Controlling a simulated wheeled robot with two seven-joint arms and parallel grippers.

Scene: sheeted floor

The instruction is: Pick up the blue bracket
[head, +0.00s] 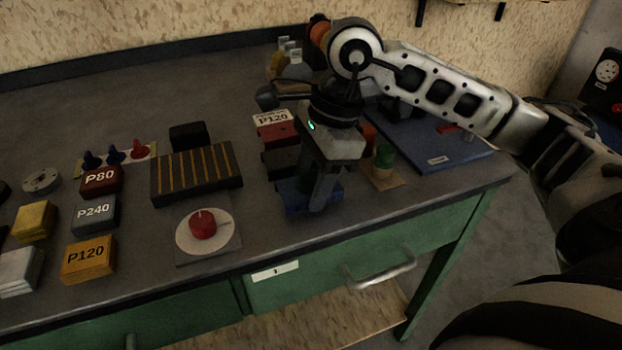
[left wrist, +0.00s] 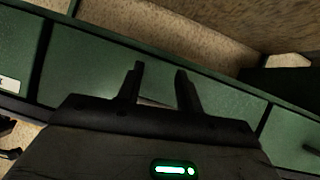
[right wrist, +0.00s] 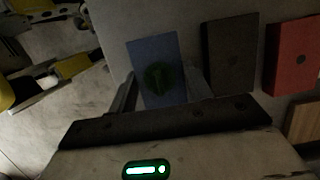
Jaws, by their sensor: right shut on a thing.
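The blue bracket (head: 290,194) is at the front right of the bench, under my right gripper (head: 312,198). In the right wrist view the blue bracket (right wrist: 152,46) shows as a blue plate with a round dark green part. My right gripper (right wrist: 160,92) has its fingers on either side of it and is shut on it. The head view does not show clearly whether the bracket touches the bench. My left gripper (left wrist: 159,72) is open and empty, facing the green drawer fronts, and is not in the head view.
A dark block and a red P120 block (head: 275,131) stand just behind the bracket. A red knob plate (head: 203,226) and a striped black block (head: 196,172) are to the left.

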